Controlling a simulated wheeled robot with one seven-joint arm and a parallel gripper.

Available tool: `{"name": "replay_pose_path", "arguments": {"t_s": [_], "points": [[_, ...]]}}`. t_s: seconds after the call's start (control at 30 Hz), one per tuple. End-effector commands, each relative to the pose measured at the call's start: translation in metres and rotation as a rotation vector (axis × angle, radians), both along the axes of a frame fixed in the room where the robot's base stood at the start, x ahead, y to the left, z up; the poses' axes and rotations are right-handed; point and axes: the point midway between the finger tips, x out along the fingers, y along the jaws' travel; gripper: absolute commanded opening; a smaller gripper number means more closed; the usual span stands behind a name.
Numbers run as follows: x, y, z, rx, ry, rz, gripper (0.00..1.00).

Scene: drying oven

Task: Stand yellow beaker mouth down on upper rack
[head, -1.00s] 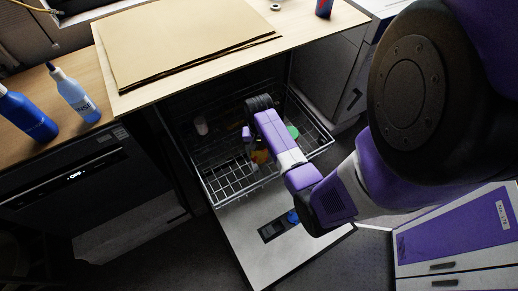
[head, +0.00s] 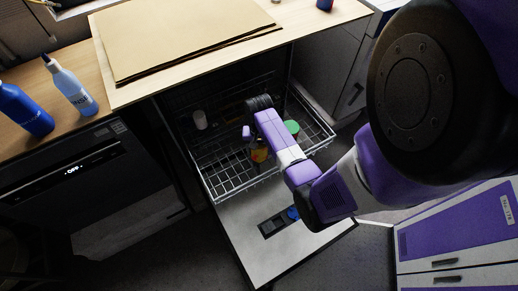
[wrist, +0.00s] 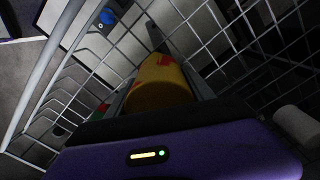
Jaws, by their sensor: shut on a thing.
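The yellow beaker (wrist: 160,84) is between the fingers of my gripper (wrist: 157,77) in the wrist view. My gripper is shut on it. In the head view the beaker (head: 259,151) is a small yellow-orange patch below my gripper (head: 257,145), largely hidden by my arm. The wire rack (head: 232,180) is pulled out over the lowered door. The beaker is over or within the rack's wire area; whether it touches the wires and which way its mouth faces cannot be told.
The front left of the rack looks clear. The worktop (head: 130,93) overhangs the rack's back. The lowered door (head: 275,248) lies below.

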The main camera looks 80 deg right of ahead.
Motion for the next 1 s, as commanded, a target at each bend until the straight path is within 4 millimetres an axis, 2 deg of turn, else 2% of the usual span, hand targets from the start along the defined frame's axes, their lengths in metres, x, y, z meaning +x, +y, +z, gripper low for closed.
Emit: {"name": "replay_pose_path", "arguments": {"t_s": [0.43, 0.47, 0.57, 0.87, 1.0], "points": [[-0.0001, -0.0002, -0.0059, 0.0, 0.0, 0.0, 0.16], [-0.0001, -0.0003, -0.0056, 0.0, 0.0, -0.001, 0.65], [-0.0002, -0.0002, -0.0055, 0.0, 0.0, -0.001, 0.85], [0.0, 0.0, -0.0052, 0.0, 0.0, 0.0, 0.87], [0.0003, -0.0001, 0.004, 0.0, 0.0, 0.0, 0.87]]}}
